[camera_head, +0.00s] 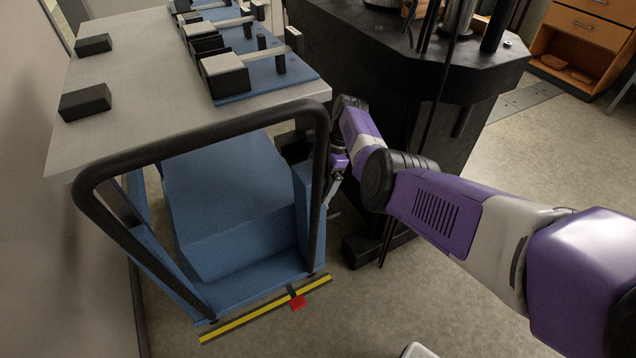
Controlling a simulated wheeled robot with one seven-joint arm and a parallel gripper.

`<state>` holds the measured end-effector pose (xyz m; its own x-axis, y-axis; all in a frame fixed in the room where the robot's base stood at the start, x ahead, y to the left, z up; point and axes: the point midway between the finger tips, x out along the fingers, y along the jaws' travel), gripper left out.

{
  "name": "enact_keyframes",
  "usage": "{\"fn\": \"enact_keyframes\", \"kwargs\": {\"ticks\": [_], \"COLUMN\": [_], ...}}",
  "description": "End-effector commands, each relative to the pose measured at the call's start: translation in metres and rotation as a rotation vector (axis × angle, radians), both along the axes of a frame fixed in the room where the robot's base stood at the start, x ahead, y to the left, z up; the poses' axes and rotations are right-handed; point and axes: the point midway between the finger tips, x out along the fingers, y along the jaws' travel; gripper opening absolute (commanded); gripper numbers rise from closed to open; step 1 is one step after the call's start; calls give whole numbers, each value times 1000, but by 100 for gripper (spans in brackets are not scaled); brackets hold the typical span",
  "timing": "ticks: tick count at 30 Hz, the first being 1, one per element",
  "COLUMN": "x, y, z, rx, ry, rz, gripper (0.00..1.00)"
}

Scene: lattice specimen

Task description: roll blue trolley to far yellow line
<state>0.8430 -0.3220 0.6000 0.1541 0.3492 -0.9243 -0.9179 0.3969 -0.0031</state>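The blue trolley (235,200) stands on the floor at left centre, with a black tubular handle (215,130) rising at its near end. A yellow line with dark edges (250,315) lies on the floor along the trolley's near end. A red patch (298,302) sits on a short dark cross-strip at this line. No second yellow line shows. My purple and white arm reaches in from the right. My gripper (335,185) is beside the handle's right upright. Its fingers are small and partly hidden, so I cannot tell their opening or whether they touch the handle.
A grey bench top (130,70) with black blocks and blue-based fixtures extends behind the handle. A large black machine (440,70) stands close to the trolley's right. A wall borders the left. An orange drawer cabinet (590,35) is far right. Open floor lies at right.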

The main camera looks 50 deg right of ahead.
Motion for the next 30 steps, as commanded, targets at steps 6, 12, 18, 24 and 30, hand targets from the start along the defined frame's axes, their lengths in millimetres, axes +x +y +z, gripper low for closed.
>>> {"fn": "enact_keyframes", "kwargs": {"ticks": [6, 12, 18, 24, 30], "x": [-2, -7, -10, -12, -12], "y": [-5, -17, -25, -27, -27], "z": [14, 45, 66, 73, 72], "rx": [-1, -2, -2, 0, 0], "ry": [0, -2, -1, 0, 0], "rz": [-1, -1, -1, 0, 0], "gripper": [100, 100, 100, 100, 100]}}
